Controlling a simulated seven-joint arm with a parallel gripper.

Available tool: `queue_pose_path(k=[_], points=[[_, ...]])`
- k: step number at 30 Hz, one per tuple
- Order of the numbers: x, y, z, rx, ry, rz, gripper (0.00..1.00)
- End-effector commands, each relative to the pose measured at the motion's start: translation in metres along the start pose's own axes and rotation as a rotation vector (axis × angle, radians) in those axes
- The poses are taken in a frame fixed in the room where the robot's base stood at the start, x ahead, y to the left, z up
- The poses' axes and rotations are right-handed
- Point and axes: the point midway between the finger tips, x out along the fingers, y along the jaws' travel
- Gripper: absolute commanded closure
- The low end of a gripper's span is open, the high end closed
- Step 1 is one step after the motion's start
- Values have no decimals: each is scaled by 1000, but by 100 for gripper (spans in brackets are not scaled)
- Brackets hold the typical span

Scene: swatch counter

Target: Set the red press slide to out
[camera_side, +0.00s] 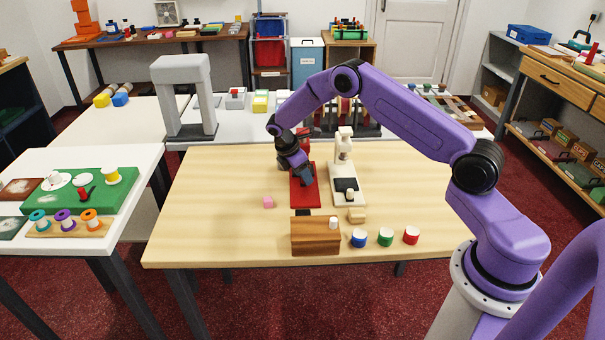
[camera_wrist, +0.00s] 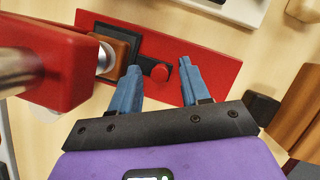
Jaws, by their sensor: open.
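The red press has a flat red base (camera_side: 305,197), which also shows in the wrist view (camera_wrist: 215,70). In the side view, my gripper (camera_side: 306,180) is low over the red base and hides the slide.
A white press (camera_side: 336,193) stands right of the red one. A wooden block (camera_side: 314,237) is in front, with blue (camera_side: 359,239), green (camera_side: 386,237) and red (camera_side: 411,236) white-topped pots to its right. The table's left part is clear.

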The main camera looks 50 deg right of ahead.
Motion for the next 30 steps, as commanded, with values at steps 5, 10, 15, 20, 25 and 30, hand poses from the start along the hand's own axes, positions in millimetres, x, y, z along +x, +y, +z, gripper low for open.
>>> queue_pose_path(k=[5, 10, 15, 20, 25, 30], points=[[2, 0, 0, 0, 0, 0, 54], [2, 0, 0, 1, 0, 0, 67], [2, 0, 0, 1, 0, 0, 100], [1, -2, -1, 0, 0, 0, 100], [-3, -18, -9, -1, -1, 0, 100], [-8, -43, -21, -2, 0, -1, 100]])
